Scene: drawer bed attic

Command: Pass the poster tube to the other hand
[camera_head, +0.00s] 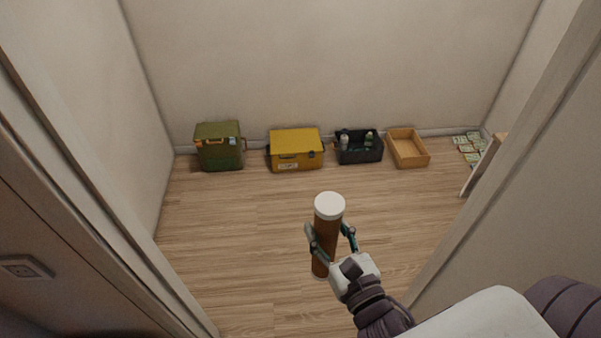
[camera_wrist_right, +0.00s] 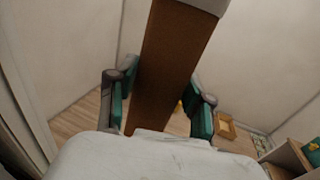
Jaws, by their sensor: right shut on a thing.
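The poster tube (camera_head: 325,238) is a brown cylinder with a white cap on its upper end. It stands near upright in the head view, held above the wooden floor. My right gripper (camera_head: 333,236) is shut on the tube, with one finger on each side of its middle. In the right wrist view the brown tube (camera_wrist_right: 165,62) runs up between the green-padded fingers of my right gripper (camera_wrist_right: 160,105), and part of its white cap shows at the top edge. My left gripper is in neither view.
Along the back wall stand a green box (camera_head: 220,147), a yellow case (camera_head: 296,150), a black crate (camera_head: 359,155) with bottles and a wooden tray (camera_head: 407,150). Small cards (camera_head: 470,146) lie at the right. Door frame edges (camera_head: 500,150) flank me. The middle floor is clear.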

